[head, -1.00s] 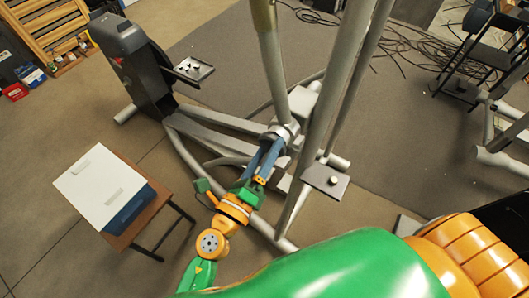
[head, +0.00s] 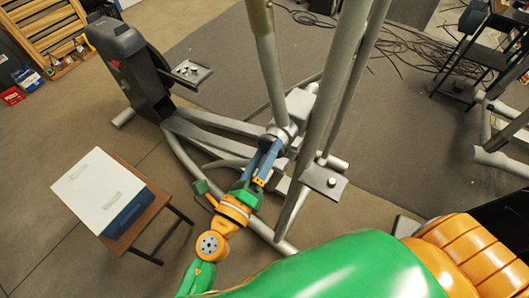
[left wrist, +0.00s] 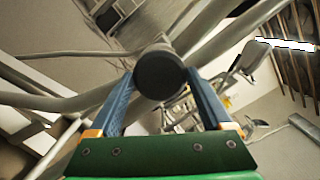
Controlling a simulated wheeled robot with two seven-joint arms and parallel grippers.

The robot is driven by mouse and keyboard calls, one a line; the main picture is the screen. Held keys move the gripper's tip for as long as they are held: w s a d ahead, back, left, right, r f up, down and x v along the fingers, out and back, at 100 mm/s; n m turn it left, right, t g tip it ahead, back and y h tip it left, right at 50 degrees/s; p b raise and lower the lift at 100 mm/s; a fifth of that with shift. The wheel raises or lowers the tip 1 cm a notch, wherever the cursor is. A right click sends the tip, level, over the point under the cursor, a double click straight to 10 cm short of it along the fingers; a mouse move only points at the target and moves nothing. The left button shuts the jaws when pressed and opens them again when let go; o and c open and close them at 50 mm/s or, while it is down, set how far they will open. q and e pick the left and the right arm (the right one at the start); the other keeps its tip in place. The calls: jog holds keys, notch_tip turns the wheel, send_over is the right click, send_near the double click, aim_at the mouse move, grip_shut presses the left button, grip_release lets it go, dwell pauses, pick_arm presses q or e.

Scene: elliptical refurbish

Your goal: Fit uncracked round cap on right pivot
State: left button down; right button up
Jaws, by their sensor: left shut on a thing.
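The elliptical machine's grey frame (head: 335,95) fills the middle of the head view. My left gripper (head: 275,150) reaches up to a grey pivot joint (head: 284,131) at the lower end of an upright arm. In the left wrist view, a dark round cap (left wrist: 160,73) sits between the tips of the blue fingers (left wrist: 160,88). The gripper is shut on it. The cap's face points toward the wrist camera, and a grey tube runs behind it. I cannot tell whether the cap is seated on the pivot. My right gripper is not in view.
A dark plate with a small pale round piece (head: 332,182) is right of the gripper. Another plate (head: 203,76) holds several small pieces near the machine's dark housing (head: 130,65). A white-topped box (head: 100,190) stands on a small table (head: 150,213) at left. Cables lie behind.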

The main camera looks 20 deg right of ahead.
pick_arm(q)
jog(key=shift+w+d, duration=0.2)
jog(key=shift+d, duration=0.05)
dwell(0.4)
grip_release()
jog(key=b+v, duration=0.1)
jog(key=v, duration=0.6)
